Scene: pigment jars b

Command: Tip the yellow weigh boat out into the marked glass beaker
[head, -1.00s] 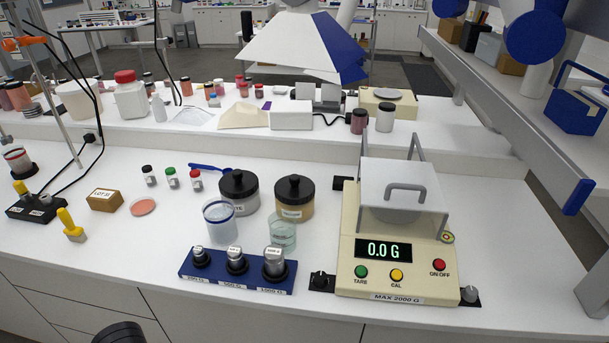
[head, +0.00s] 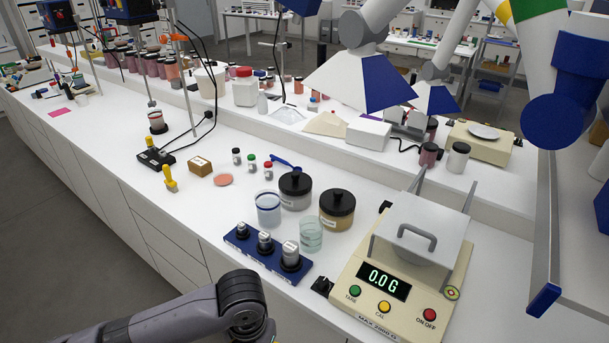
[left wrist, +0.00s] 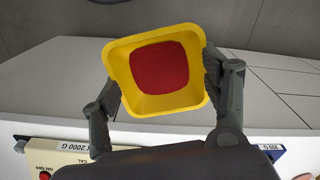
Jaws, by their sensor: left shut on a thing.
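In the left wrist view the yellow weigh boat (left wrist: 122,75), a square tray with dark red powder (left wrist: 160,67) in it, is held between the fingers of my left gripper (left wrist: 160,84). In the head view my left arm comes in at the bottom; the gripper is mostly out of frame. A glass beaker with a blue band (head: 268,208) stands on the bench, left of the grey jar. A smaller greenish clear glass beaker (head: 311,235) stands right of it, near the bench front. I cannot tell from the picture whether other markings are on either. My right gripper is not in view.
A blue block with several weights (head: 267,252) stands in front of the beakers. A balance (head: 390,288) reading 0.0 G is to the right. Two black-lidded jars, one grey (head: 295,195) and one tan (head: 337,210), stand behind the beakers. The bench front left of the weights is clear.

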